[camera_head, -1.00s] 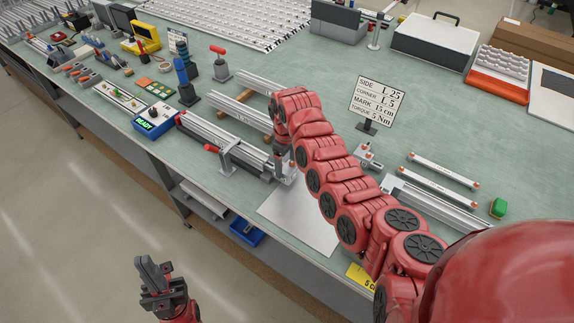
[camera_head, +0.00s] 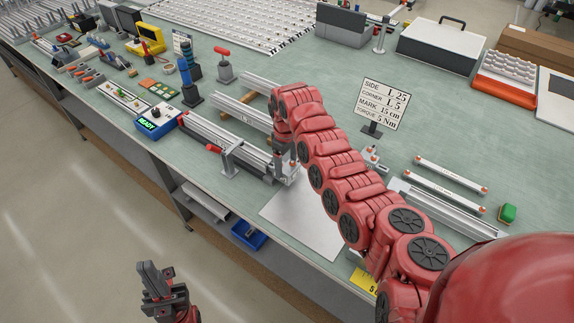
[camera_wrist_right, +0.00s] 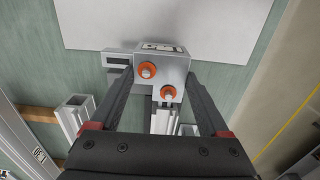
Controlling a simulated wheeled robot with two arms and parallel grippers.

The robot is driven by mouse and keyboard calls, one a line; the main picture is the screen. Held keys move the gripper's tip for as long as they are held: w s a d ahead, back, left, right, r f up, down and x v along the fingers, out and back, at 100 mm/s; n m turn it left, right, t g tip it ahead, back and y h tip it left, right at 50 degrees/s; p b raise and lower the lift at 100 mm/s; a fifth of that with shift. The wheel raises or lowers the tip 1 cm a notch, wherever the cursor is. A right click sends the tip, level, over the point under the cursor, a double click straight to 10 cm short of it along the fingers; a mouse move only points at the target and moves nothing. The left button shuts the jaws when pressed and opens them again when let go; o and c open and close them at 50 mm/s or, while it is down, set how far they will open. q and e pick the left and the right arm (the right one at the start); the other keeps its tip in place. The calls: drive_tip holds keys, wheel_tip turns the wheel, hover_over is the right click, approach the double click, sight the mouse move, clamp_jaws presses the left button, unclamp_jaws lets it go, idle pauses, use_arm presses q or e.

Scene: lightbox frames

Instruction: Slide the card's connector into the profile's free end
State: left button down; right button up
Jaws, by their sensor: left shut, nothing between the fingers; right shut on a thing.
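A grey metal connector block with two orange-ringed screws (camera_wrist_right: 177,62) is held between the fingers of my right gripper (camera_wrist_right: 160,78). A silver slotted profile (camera_wrist_right: 164,122) lies just below the connector in the wrist view, in line with it. I cannot tell whether the connector's tongue is inside the profile's end. The card (camera_head: 385,103) stands on the bench and reads L 25, corner L 5, 15 cm, 5 Nm. My left gripper (camera_head: 157,280) is shut and empty over the floor.
A clamp with a red handle (camera_head: 228,160) stands beside the profile. A blue READY box (camera_head: 157,122) is at its far end. A pale plate (camera_head: 305,218) lies near the bench's front edge. More profiles (camera_head: 450,208) lie to the right.

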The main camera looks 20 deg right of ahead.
drive_tip(key=shift+w+a+f+b, duration=0.2)
drive_tip(key=shift+w+a+b, duration=0.3)
drive_tip(key=shift+b, duration=0.95)
drive_tip(key=shift+w+a+r+b, duration=0.1)
drive_tip(key=shift+w+a+b, duration=0.25)
drive_tip(key=shift+b, duration=0.8)
drive_tip(key=o, duration=1.3)
drive_tip(key=shift+w+r, duration=0.1)
drive_tip(key=shift+r, duration=0.15)
wheel_tip(320, 180, up, 17)
drive_tip(key=shift+r+p, duration=0.1)
drive_tip(key=shift+p, duration=0.65)
